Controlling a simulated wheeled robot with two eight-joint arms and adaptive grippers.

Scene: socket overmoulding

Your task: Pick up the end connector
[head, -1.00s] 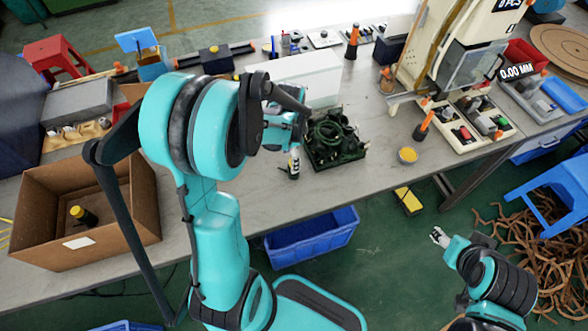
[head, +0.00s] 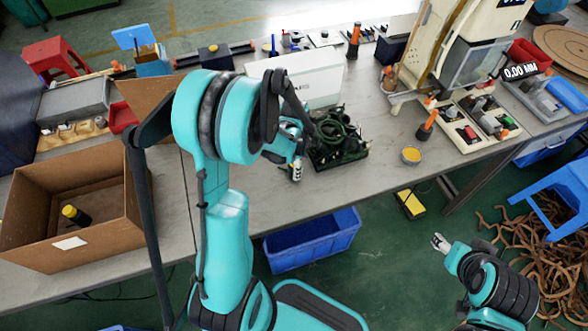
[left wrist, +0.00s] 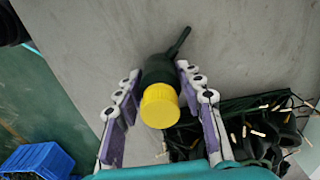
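The end connector (left wrist: 158,80) is a dark green-black body with a yellow cap and a thin tail. In the left wrist view its cap faces the camera and its tail points up and right. My left gripper (left wrist: 160,72) has a finger on each side of it and appears shut on it. In the head view the left gripper (head: 296,172) is above the table, just left of the dark cable tray (head: 340,160); the connector is hard to make out there. My right gripper (head: 440,242) is low at the right, away from the table; its fingers are too small to judge.
A cardboard box (head: 60,255) at the left holds another yellow-capped black connector (head: 76,215). A white case (head: 315,80) stands behind the cable tray. A yellow dish (head: 411,156) and a machine (head: 465,50) are to the right. A blue bin (head: 310,240) is below the table edge.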

